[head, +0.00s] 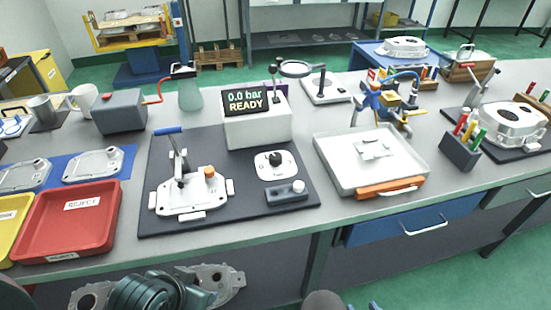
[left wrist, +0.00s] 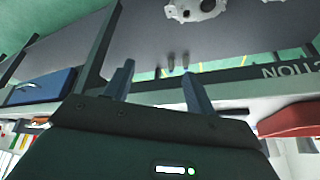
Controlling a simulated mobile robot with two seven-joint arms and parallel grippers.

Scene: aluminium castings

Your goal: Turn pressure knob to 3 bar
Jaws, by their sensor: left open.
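The pressure knob (head: 276,160) is a small black knob on a white square plate, on the dark mat in the head view. Behind it stands a white box with a display (head: 246,101) reading "0.0 bar READY". My left gripper (left wrist: 158,85) is open and empty in the left wrist view, below the bench top and well away from the knob. In the head view, only small blue tips of my right gripper (head: 360,306) show at the bottom edge, apart from the knob. Its jaws are mostly cut off.
A clamp fixture with a casting (head: 190,194) stands left of the knob. A grey block with a button (head: 287,192) lies just in front. A white tray (head: 345,183) is to the right, a red reject bin (head: 38,222) to the left. The bench's front edge lies between my grippers and the knob.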

